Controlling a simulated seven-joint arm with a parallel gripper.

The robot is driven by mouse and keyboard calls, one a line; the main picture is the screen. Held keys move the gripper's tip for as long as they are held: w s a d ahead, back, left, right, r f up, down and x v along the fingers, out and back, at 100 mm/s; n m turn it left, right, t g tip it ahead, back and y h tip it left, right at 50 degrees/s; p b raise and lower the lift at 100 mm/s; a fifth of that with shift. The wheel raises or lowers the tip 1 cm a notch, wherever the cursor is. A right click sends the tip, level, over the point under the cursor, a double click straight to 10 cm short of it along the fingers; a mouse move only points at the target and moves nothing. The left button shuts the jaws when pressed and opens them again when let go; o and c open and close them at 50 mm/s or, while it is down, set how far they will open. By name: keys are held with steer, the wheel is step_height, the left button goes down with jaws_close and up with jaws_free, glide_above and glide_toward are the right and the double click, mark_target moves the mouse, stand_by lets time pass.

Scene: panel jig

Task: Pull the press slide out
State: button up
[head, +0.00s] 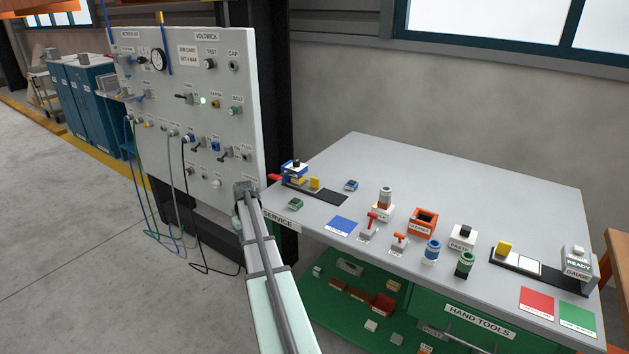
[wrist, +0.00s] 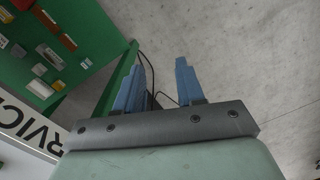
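A small blue press-like unit (head: 293,170) with a black knob on top stands at the bench's back left corner. A red handle (head: 275,178) sticks out on its left side. A dark rail (head: 326,196) with a yellow block (head: 315,183) runs from it to the right. No readable label marks the press slide, so I cannot tell for certain which part it is. My gripper (wrist: 159,85) shows in the wrist view with its two blue fingers apart and nothing between them. In the head view my arm ends left of the bench, below the red handle, and hides the fingers.
The upright panel (head: 190,100) with switches and hanging cables stands left of my arm. The bench (head: 440,185) holds several small fixtures, including another dark rail (head: 553,279) at right. A green lower shelf (head: 340,305) carries loose parts. The wrist view shows bare floor (wrist: 250,60).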

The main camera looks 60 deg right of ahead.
steer(key=s+d+r+t, duration=0.1)
steer(key=s+d+r, duration=0.1)
steer(key=d+r, duration=1.75)
step_height(320, 180, up, 4)
steer(key=n, duration=0.4)
glide_above(315, 178)
steer(key=shift+g+h, duration=0.3)
steer(key=shift+h, duration=0.1)
steer(key=f, duration=1.2)
steer(key=shift+w+d+f, duration=0.1)
steer(key=shift+w+f, duration=0.1)
steer(key=shift+f, duration=0.2)
steer(key=shift+c, duration=0.3)
jaws_close()
